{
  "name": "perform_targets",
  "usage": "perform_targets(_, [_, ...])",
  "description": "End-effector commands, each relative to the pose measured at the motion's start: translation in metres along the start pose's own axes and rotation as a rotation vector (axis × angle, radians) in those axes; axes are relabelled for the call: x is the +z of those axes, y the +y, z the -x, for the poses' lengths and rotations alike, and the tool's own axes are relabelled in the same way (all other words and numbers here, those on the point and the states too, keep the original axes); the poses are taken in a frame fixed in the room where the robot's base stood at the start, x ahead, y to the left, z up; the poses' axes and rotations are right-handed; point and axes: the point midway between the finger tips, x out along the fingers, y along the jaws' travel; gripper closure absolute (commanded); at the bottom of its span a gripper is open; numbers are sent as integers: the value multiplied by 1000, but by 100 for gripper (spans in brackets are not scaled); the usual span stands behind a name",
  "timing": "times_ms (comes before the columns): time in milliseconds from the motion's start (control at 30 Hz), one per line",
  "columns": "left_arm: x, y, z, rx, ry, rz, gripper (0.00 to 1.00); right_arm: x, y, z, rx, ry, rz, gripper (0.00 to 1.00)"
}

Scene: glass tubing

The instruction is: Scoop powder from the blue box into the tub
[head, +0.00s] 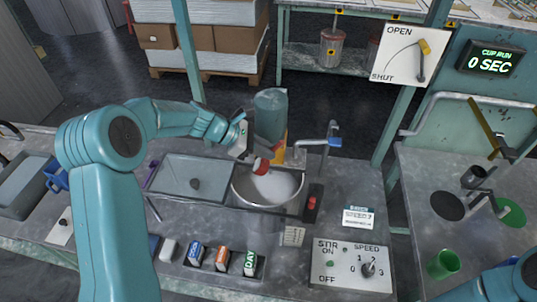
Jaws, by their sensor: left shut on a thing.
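My left gripper (241,150) is over the back rim of a round metal tub (238,197). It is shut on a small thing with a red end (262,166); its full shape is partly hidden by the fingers. The red end is over the tub, tilted down toward it. White material (274,186) fills much of the tub. I cannot tell for sure which thing is the blue box; a blue item (57,178) stands at the left, partly behind my left arm. My right arm shows only at the lower right corner, without its gripper.
A grey rectangular basin (171,184) with a dark lump stands left of the tub. A teal vessel (271,112) rises behind it. Several labelled small packs (222,258) and a stir panel (350,268) are in front. A green cup (443,264) is on the right bench.

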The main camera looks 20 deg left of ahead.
Motion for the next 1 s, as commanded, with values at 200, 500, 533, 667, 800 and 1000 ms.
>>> perform_targets(200, [-10,1,2,3,-77,15,100,0,7,-20,0,0,0,47])
perform_targets(500, [-19,3,10,1,-208,43,100,-1,15,-42,0,0,0,47])
perform_targets(533, [-20,3,10,1,-224,47,100,-1,16,-44,0,0,0,47])
perform_targets(667, [-25,4,14,-1,-291,60,100,-1,19,-53,0,0,0,47])
perform_targets(800, [-31,5,19,1,-373,75,100,-1,23,-63,0,0,0,47])
perform_targets(1000, [-43,6,24,-1,-489,99,100,-2,28,-78,0,0,0,47])
